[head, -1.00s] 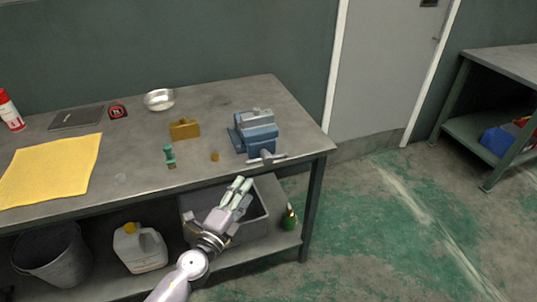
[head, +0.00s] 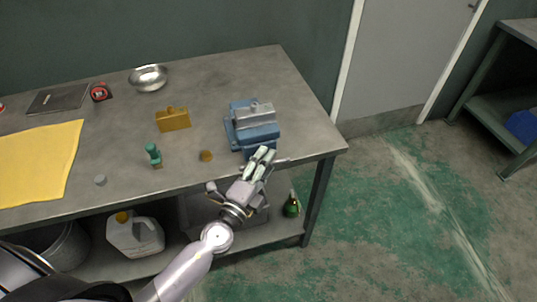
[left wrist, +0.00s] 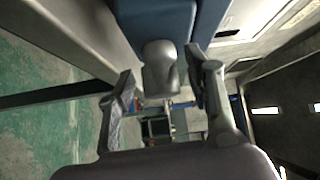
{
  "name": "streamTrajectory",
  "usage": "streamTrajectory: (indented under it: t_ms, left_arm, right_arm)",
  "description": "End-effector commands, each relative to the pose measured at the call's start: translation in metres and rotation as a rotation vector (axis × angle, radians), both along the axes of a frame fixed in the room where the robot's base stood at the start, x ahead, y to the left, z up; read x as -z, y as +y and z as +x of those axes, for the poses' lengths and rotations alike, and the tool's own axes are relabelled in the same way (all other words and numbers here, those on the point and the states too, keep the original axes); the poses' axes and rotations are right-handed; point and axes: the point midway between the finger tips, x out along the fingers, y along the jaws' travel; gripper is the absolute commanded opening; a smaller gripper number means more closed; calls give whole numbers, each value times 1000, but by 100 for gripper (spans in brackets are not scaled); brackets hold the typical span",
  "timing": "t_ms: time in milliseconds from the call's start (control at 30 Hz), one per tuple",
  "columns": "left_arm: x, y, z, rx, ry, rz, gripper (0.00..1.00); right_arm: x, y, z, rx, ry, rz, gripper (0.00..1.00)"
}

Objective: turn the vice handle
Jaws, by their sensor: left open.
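The blue vice (head: 257,133) with its grey jaws stands on the workbench near the front right corner. Its grey handle (head: 281,162) is at the front edge, partly hidden by my left gripper (head: 262,161). In the left wrist view, the blue vice body (left wrist: 160,20) is at the top and the grey rounded handle hub (left wrist: 160,68) stands between the open fingers of my left gripper (left wrist: 162,78). I see gaps beside the hub, and I cannot tell whether a finger touches it. My right gripper is not in view.
The workbench (head: 215,100) holds a brass block (head: 173,119), a small brass piece (head: 206,156), a green-topped tool (head: 153,154), a metal bowl (head: 148,78) and a yellow cloth (head: 40,160). A white jug (head: 135,236) and a green bottle (head: 291,206) stand on the lower shelf.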

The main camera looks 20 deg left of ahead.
Motion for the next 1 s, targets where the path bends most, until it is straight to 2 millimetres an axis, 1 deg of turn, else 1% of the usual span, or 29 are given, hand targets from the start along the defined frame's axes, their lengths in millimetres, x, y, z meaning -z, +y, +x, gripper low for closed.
streamTrajectory:
  t_ms: [233, 267, 900, 967, 1000]
  left_arm:
    - [0, 0, 0, 0, 0, 0, 47]
    - [0, 0, 0, 0, 0, 0, 46]
    - [1, 0, 0, 0, 1, 0, 3]
    - [1, 0, 0, 0, 1, 0, 0]
    - [1, 0, 0, 0, 2, 0, 0]
  right_arm:
    - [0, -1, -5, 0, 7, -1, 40]
    - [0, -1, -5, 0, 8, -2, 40]
    - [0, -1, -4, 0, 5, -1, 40]
    - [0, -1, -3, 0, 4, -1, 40]
    - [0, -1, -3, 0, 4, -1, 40]
